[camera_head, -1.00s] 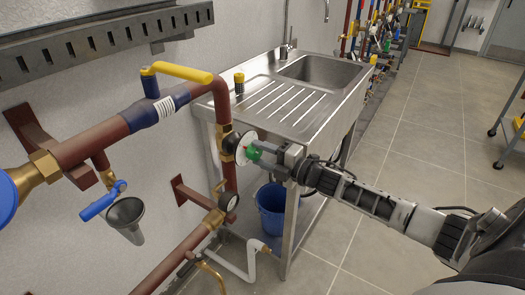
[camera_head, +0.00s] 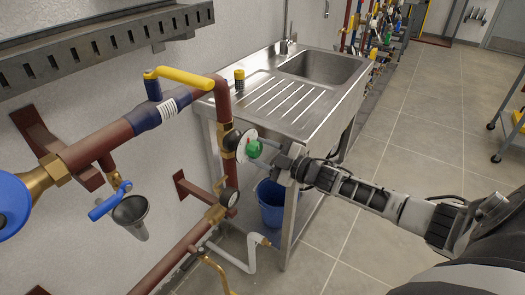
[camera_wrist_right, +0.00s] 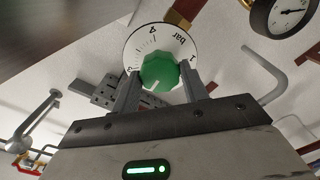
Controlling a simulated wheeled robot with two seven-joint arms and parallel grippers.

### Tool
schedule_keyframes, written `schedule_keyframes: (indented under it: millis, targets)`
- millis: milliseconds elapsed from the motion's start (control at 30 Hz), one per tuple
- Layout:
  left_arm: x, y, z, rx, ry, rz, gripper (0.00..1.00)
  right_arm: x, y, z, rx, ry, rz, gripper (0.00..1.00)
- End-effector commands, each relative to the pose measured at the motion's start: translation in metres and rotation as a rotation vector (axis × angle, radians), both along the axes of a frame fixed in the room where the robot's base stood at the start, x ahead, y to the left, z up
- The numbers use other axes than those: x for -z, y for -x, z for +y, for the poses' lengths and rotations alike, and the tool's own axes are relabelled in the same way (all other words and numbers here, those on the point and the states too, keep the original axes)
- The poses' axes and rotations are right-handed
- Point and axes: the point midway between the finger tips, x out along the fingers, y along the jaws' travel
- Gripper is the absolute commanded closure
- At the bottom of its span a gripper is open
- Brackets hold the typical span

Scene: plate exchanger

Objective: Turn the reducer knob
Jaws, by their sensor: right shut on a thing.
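The reducer knob (camera_head: 253,148) is green and sits at the centre of a white round dial (camera_head: 243,138) on the brown pipe. In the right wrist view the knob (camera_wrist_right: 159,71) is between the two fingers, and the dial (camera_wrist_right: 141,43) behind it shows numbers and "bar". My right gripper (camera_head: 261,151) reaches in from the right and is shut on the knob, one finger on each side; the fingers also show in the right wrist view (camera_wrist_right: 160,84). My left gripper is not in view.
A steel sink (camera_head: 320,68) stands just behind the knob, with a blue bucket (camera_head: 271,205) below it. A yellow-handled valve (camera_head: 180,74) is on the upper pipe. A pressure gauge (camera_head: 231,198) is below the dial. Open tiled floor (camera_head: 410,140) lies to the right.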

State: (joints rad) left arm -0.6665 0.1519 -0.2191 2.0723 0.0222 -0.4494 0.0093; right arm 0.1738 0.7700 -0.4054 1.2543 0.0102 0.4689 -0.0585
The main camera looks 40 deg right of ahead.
Motion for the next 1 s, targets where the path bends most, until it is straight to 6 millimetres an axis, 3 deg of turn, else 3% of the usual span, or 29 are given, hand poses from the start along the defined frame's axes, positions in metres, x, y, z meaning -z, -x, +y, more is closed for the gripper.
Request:
schedule_keyframes:
  millis: [600,633,700,1000]
  targets:
    - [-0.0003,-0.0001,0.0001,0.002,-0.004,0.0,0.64,0.0007,0.0002,-0.0006,0.001,-0.035,0.016,0.79]
    - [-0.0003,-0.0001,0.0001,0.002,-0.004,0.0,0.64,0.0007,0.0002,-0.0006,0.001,-0.035,0.016,0.48]
    - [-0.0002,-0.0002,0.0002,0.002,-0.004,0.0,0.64,0.0007,0.0002,-0.0006,0.001,-0.035,0.016,0.34]
    - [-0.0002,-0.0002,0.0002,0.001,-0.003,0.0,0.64,0.0006,0.0017,-0.0009,0.0,-0.034,0.015,0.34]
